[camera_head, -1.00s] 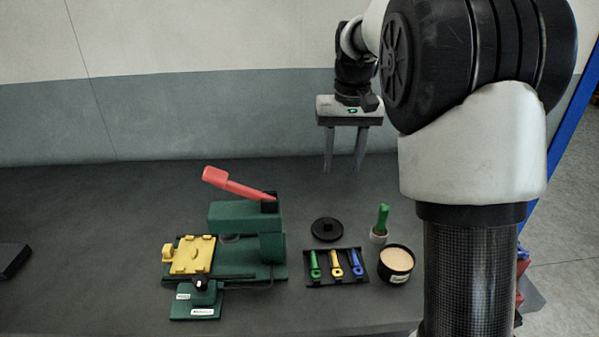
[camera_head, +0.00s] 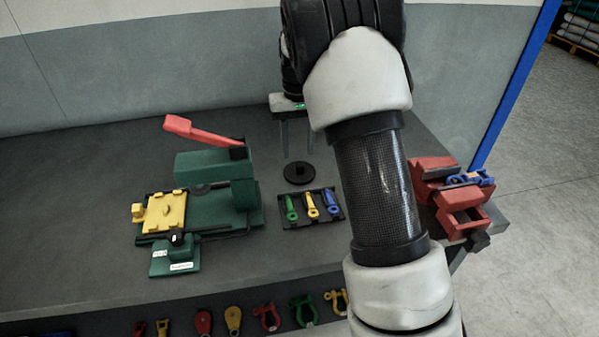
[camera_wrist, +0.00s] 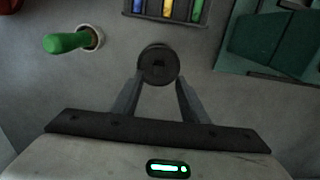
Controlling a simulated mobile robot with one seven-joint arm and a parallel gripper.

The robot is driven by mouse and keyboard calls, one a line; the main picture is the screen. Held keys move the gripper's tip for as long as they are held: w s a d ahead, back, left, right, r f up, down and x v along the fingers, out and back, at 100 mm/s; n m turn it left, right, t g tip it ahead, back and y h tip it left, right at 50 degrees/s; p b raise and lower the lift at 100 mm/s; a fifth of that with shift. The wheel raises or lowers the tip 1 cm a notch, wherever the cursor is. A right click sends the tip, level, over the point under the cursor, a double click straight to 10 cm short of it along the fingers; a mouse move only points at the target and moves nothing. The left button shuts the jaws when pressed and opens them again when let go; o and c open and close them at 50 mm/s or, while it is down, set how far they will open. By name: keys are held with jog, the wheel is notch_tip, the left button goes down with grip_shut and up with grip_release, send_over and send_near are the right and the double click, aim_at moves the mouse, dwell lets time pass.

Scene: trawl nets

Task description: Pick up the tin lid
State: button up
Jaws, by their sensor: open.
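The tin lid (camera_head: 299,173) is a flat black disc with a small square knob. It lies on the dark bench behind the small tool tray, and it also shows in the wrist view (camera_wrist: 158,65). My gripper (camera_head: 297,153) is open, pointing down above the lid. In the wrist view its two fingertips (camera_wrist: 160,80) appear on either side of the lid's near part, with nothing held. I cannot tell how high above the lid they are.
A black tray (camera_head: 312,222) with green, yellow and blue tools lies in front of the lid. A green press (camera_head: 215,180) with a red lever stands left. A green handle (camera_wrist: 68,42) stands in a cup nearby. A red vise (camera_head: 455,200) is at the right edge.

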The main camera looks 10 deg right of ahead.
aim_at(300, 164)
jog(key=shift+d+f+b, duration=0.15)
jog(key=shift+f+b, duration=0.25)
jog(key=shift+f, duration=2.25)
grip_shut()
